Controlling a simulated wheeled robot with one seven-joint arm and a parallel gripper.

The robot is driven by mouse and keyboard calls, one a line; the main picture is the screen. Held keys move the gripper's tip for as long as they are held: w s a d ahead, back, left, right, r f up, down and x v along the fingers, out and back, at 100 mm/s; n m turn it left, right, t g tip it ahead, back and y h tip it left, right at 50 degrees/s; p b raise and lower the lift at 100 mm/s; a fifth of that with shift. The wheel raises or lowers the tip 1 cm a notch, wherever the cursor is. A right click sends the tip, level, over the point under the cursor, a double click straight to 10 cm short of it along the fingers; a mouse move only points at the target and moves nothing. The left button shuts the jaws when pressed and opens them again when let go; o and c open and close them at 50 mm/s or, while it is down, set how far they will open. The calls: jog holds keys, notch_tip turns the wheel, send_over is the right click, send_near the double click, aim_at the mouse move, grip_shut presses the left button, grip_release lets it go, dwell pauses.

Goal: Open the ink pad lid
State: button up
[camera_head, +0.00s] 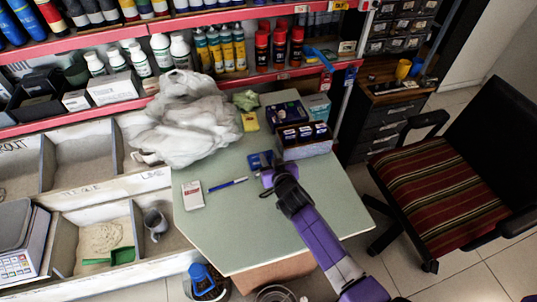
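A small dark blue object, apparently the ink pad (258,160), lies on the pale green tabletop (222,229) in front of the stacked boxes. Whether its lid is open or shut is too small to tell. My purple arm reaches in from the lower right. My gripper (266,178) is at the near right edge of the ink pad and partly covers it. I cannot tell whether it touches the pad. Its fingers are too small and blurred to show whether they are open or shut.
A blue pen (228,184) and a white-and-red packet (193,195) lie left of my gripper. Stacked dark boxes (304,138) stand just behind it to the right. A crumpled plastic bag (185,120) covers the back left. The table's front is clear. A striped chair (430,180) stands right.

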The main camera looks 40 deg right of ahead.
jog(key=shift+x, duration=0.8)
grip_shut()
dwell(1.0)
